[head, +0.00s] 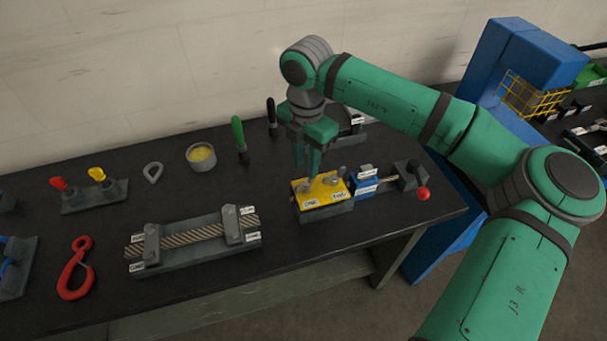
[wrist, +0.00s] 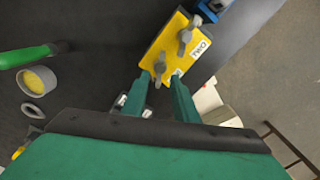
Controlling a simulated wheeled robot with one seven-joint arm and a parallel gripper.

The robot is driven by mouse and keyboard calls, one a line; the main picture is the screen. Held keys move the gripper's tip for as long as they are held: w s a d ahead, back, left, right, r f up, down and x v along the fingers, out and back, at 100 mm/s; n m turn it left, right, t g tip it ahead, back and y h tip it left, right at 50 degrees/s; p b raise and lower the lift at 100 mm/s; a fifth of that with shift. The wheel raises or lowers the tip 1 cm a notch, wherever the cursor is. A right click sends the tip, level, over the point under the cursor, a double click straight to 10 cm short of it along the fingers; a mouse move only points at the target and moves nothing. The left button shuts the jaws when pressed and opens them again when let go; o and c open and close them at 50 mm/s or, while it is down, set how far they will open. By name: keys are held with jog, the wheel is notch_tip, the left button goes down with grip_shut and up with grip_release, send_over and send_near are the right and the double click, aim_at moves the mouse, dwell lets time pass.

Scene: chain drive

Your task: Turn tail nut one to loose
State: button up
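A yellow block (head: 325,201) sits on a grey base near the table's right end. It carries two grey wing nuts and white labels. In the wrist view, the nut nearer me (wrist: 159,69) lies between my fingertips, and the other nut (wrist: 185,37) stands farther up the block, beside the label TWO (wrist: 201,48). In the head view, the label ONE (head: 310,203) is at the block's left front. My gripper (head: 307,178) points down over the left nut. In the wrist view, its fingers stand apart with gaps beside the nut. Contact cannot be told.
A clamped cable (head: 193,234) lies to the left. Behind stand a bowl (head: 201,158), a green-handled tool (head: 238,135) and a black-handled one.

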aim_at(305, 179)
notch_tip(305, 179, down, 4)
jog(key=shift+s+d+r, duration=0.1)
jog(key=shift+f, duration=0.55)
grip_shut()
